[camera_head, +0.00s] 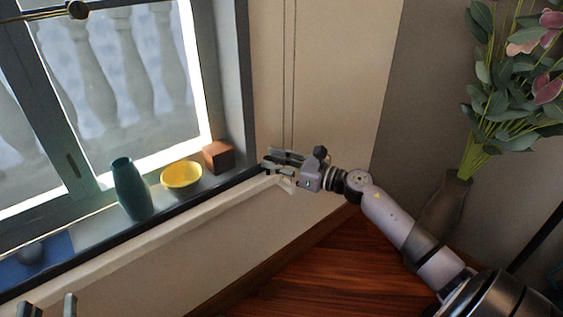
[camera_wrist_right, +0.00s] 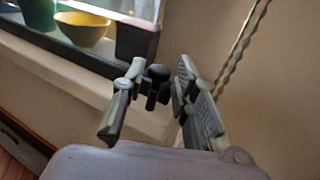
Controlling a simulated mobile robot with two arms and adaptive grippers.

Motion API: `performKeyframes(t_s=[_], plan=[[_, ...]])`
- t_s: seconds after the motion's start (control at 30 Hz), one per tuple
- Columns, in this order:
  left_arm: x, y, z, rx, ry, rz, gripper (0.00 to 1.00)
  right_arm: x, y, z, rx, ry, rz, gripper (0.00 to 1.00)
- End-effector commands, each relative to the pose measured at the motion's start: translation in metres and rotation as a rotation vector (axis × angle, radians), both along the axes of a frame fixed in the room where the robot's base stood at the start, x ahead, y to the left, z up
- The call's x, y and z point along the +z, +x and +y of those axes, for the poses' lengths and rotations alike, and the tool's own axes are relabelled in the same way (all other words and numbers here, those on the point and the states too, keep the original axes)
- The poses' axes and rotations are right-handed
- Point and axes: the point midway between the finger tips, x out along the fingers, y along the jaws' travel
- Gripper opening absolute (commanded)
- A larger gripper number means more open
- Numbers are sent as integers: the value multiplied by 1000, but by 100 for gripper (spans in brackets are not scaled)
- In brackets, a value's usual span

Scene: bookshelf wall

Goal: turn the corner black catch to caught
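A small black piece with a round knob (camera_wrist_right: 157,72), which looks like the corner black catch, shows between the fingers of my right gripper in the right wrist view. My right gripper (camera_head: 279,163) is at the right end of the window ledge in the head view. Its fingers (camera_wrist_right: 158,92) stand apart on either side of the black piece; I see no clear contact. The catch's turn position is unclear, and the gripper hides it in the head view. My left gripper (camera_head: 50,307) is at the bottom left edge, partly cut off, its fingertips apart and empty.
On the sill stand a teal vase (camera_head: 130,188), a yellow bowl (camera_head: 181,178) and a brown block (camera_head: 219,157). Thin cords (camera_head: 288,75) hang on the wall above my right gripper. A plant in a dark vase (camera_head: 446,208) stands at the right.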

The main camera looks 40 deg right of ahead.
Motion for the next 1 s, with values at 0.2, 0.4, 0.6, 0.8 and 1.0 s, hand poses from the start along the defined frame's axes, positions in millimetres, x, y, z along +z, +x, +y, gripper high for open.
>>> performKeyframes(t_s=[0.2,0.4,0.6,0.8,1.0], plan=[[0,0,0,0,0,0,39,-2,-21,-11,-2,0,4,28],[0,0,0,0,0,1,39,-2,-56,-28,-1,0,3,28],[0,0,0,0,0,1,39,-1,-88,-44,-2,0,1,28],[0,0,0,0,0,0,39,1,-104,-52,-1,1,-2,28],[0,0,0,0,0,1,39,1,-106,-53,0,-1,-3,28]])
